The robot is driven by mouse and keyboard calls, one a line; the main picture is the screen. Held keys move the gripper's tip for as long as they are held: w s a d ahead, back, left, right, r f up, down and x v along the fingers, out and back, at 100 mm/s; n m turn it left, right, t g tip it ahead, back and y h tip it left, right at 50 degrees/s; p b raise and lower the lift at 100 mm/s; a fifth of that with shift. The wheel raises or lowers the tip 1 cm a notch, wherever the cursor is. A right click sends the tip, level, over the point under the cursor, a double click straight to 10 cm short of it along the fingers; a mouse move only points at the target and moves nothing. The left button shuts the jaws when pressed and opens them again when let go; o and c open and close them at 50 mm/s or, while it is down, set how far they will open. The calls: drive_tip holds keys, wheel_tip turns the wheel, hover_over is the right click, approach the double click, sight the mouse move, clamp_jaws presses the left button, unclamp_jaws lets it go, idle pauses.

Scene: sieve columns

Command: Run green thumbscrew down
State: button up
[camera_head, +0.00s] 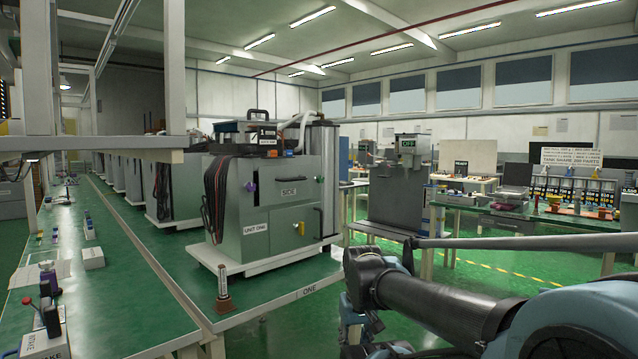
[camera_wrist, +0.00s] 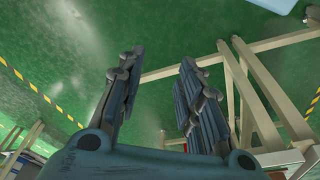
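A small green knob (camera_head: 320,179), likely the green thumbscrew, shows at the upper right of the front of the grey cabinet (camera_head: 272,212) in the head view. It is too small to tell how far it is screwed in. The wrist view does not show the thumbscrew. In the head view my arm crosses the lower right, and the gripper cannot be made out.
The cabinet also has a purple knob (camera_head: 251,186) and a yellow one (camera_head: 301,227). It stands on a green bench (camera_head: 268,300), with a small upright post (camera_head: 223,290) near its front corner. Pale beams (camera_wrist: 262,100) lie right of my gripper. Another green table (camera_head: 530,218) stands at right.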

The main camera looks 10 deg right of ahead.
drive_tip(key=shift+w+d, duration=0.2)
drive_tip(key=shift+w, duration=0.35)
